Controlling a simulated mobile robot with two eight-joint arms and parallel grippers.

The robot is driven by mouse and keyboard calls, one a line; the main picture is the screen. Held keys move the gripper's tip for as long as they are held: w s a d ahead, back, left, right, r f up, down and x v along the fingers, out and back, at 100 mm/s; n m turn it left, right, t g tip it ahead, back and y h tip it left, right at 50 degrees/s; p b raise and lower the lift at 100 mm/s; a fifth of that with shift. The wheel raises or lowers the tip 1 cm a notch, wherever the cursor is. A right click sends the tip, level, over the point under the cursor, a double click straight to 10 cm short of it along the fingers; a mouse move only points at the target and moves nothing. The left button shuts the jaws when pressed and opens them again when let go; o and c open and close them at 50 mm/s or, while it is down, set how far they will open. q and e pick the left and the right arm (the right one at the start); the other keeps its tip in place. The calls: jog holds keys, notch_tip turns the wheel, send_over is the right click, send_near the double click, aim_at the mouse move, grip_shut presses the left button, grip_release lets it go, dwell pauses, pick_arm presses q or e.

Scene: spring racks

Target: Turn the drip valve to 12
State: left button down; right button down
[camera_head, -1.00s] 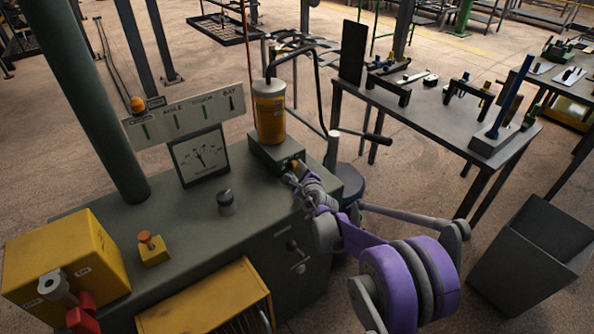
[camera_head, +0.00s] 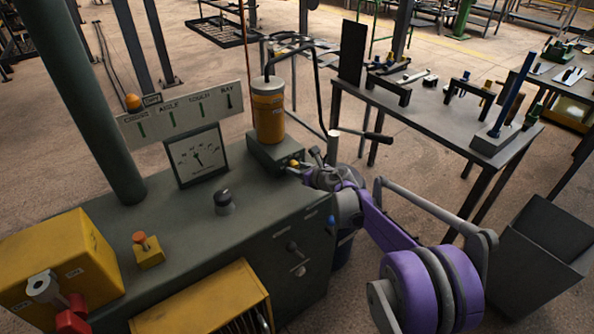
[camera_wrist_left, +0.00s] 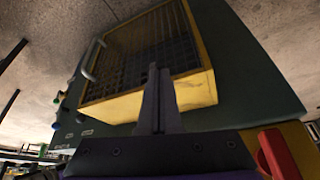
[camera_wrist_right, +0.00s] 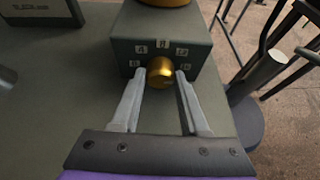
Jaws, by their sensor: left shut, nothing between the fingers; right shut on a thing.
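The drip valve is a brass knob (camera_wrist_right: 160,72) on the front of a dark green box (camera_wrist_right: 125,45) with small number plates around it. The plate at its upper right (camera_wrist_right: 181,51) appears to read 12. I cannot make out a pointer on the knob. My right gripper (camera_wrist_right: 160,78) is shut on the knob, one finger on each side. In the head view the knob (camera_head: 294,162) shows beside the right gripper (camera_head: 305,166), below the orange cylinder (camera_head: 268,110). My left gripper (camera_wrist_left: 156,72) is shut and empty in front of the yellow grille (camera_wrist_left: 205,92); the head view does not show it.
The green bench (camera_head: 185,222) also carries a dial gauge (camera_head: 197,155), a black knob (camera_head: 224,201), an orange button on a yellow box (camera_head: 149,252) and a larger yellow box (camera_head: 75,255). A grey bin (camera_head: 540,250) and a tool table (camera_head: 440,110) stand right.

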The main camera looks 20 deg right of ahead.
jog(key=m+y, duration=0.1)
jog(key=m+g+y+b, duration=0.1)
jog(key=m+y, duration=0.1)
jog(key=shift+w+d+f+m, duration=0.1)
jog(key=shift+d+f+m, duration=0.1)
jog(key=shift+m, duration=0.1)
jog(key=m+y+b, duration=0.1)
jog(key=m+y, duration=0.1)
jog(key=m, duration=0.1)
jog(key=shift+d, duration=0.1)
jog(key=shift+m+b, duration=0.3)
dwell(0.5)
jog(key=c, duration=0.7)
grip_release()
jog(key=shift+r, duration=0.1)
jog(key=p+v, duration=0.1)
jog(key=v, duration=0.9)
jog(key=shift+s+d, duration=0.25)
jog(key=shift+d, duration=0.1)
